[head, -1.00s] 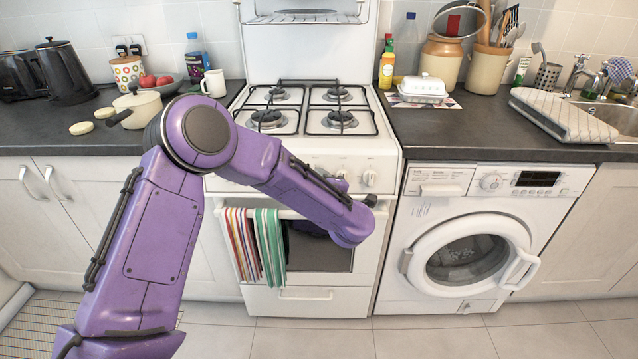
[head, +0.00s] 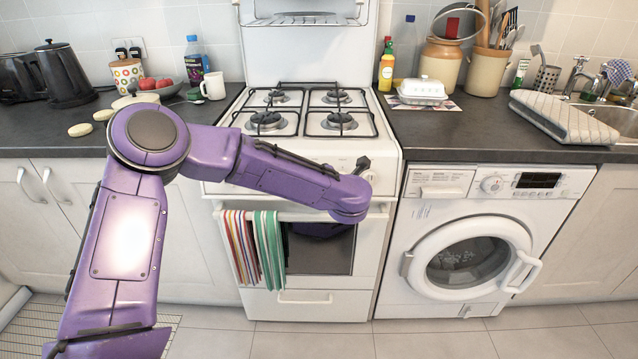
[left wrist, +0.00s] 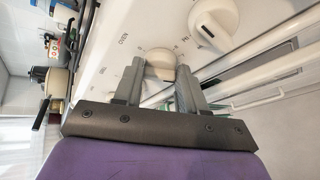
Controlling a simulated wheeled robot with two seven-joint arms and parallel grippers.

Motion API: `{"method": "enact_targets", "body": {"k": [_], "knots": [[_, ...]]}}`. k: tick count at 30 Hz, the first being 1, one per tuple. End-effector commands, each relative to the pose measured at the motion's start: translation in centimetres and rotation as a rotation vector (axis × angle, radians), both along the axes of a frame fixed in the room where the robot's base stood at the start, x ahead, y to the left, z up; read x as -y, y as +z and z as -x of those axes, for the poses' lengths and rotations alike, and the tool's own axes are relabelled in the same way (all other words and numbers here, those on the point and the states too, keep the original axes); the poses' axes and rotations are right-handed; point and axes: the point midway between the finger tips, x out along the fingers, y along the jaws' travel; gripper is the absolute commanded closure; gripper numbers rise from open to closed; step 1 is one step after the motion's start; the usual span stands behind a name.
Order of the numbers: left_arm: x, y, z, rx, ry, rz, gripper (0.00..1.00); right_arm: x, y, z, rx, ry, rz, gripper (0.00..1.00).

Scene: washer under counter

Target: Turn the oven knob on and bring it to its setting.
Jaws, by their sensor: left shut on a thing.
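The white oven (head: 310,180) stands between the counters, with its knobs on the front panel. My left gripper (left wrist: 162,78) is shut on the round white oven knob (left wrist: 160,62), one grey finger on each side of it. A label that seems to read "OVEN" is printed beside this knob. A second white knob (left wrist: 214,20) with a dark slot stands apart from my fingers. In the head view my left gripper (head: 362,164) is at the right end of the panel, and my purple arm hides most of the knobs. My right gripper is not in view.
Striped towels (head: 255,245) hang from the oven door handle, just below my forearm. A washing machine (head: 480,235) with its door shut stands to the right. A cream pot (head: 135,99) stands on the left counter behind my elbow. The hob is empty.

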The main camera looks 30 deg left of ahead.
Motion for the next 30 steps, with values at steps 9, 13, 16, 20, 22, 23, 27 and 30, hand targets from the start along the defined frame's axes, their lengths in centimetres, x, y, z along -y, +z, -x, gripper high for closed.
{"method": "enact_targets", "body": {"k": [9,13,16,20,22,23,27,30], "knots": [[-0.03,-0.04,0.04,0.017,0.010,0.031,0.90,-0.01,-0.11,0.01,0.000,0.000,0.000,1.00],[-0.02,-0.04,0.04,0.017,0.010,0.031,0.90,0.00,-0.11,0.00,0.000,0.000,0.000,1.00],[-0.03,-0.04,0.04,0.017,0.010,0.031,0.90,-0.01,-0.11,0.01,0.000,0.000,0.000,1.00],[-0.04,-0.05,0.05,0.017,0.010,0.031,0.40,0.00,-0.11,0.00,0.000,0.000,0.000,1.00],[-0.03,-0.03,0.03,0.017,0.010,0.031,0.34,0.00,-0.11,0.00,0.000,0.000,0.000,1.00],[-0.03,-0.03,0.03,0.017,0.010,0.031,0.34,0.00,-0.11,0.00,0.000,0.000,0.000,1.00],[-0.03,-0.01,0.02,0.017,0.010,0.031,0.34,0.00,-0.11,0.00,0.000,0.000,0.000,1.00],[0.17,0.12,0.14,0.018,0.009,0.030,0.34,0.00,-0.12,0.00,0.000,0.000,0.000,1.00]]}}
